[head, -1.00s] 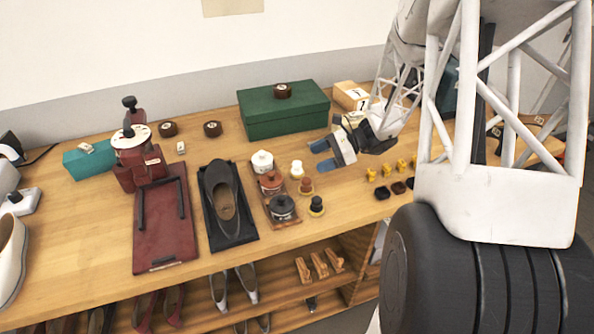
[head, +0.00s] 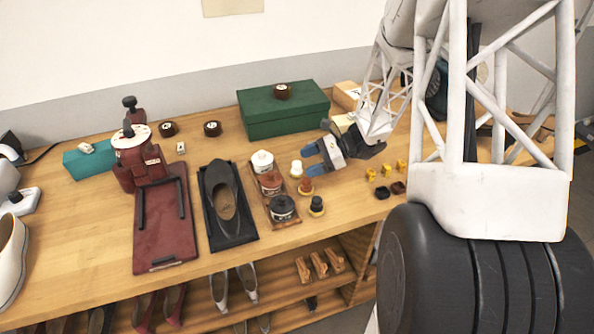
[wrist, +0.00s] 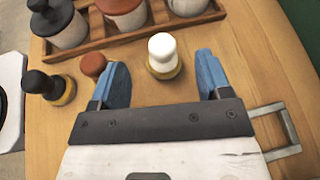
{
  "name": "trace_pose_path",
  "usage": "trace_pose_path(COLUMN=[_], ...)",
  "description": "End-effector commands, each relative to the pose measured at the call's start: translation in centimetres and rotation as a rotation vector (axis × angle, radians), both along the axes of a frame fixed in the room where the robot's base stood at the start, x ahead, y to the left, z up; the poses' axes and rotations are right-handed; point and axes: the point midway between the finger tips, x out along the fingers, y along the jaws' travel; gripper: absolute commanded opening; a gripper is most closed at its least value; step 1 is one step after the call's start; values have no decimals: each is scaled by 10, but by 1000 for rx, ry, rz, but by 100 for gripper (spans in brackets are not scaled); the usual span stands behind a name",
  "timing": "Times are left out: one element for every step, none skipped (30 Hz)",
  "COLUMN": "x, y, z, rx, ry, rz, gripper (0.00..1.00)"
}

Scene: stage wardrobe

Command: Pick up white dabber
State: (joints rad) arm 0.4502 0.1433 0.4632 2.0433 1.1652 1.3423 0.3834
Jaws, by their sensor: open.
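In the head view the white dabber (head: 296,169) is beside the tray of pots, just left of my fingertips. My gripper (head: 310,159) is open, with two blue fingers.
A wooden tray (wrist: 172,21) holds white, brown and black pots. A black dabber (wrist: 46,86) stands near the brown one. A green box (head: 284,110) is behind. Small yellow and dark pieces lie to the right. A shoe on a black mat (head: 237,238) is left.

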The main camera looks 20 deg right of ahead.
Motion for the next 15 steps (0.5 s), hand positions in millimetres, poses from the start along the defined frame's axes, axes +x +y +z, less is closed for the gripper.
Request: trace_pose_path(x=[0, 1, 2, 2, 3, 3, 4, 4, 5, 5, 6, 6, 6, 7, 7], y=[4, 7, 11, 14, 17, 21, 23, 26, 29, 32, 34, 36, 37, 38, 39], z=[-2, -4, -5, -7, -9, -11, -12, -13, -14, -15, -16, -17, -17, -18, -18], rx=[1, 1, 1, 2, 1, 1, 1, 1, 1, 1, 1, 1, 1, 1, 1], ry=[1, 1, 1, 0, 1, 1, 1, 1, 0, 0, 1, 1, 1, 1, 0], rz=[1, 1, 1, 2, 3, 3, 2, 2, 1, 1, 2, 2, 2, 2, 1], gripper=[71, 71, 71, 71, 71, 71, 71, 71, 71, 71, 71, 71, 71, 71, 71])
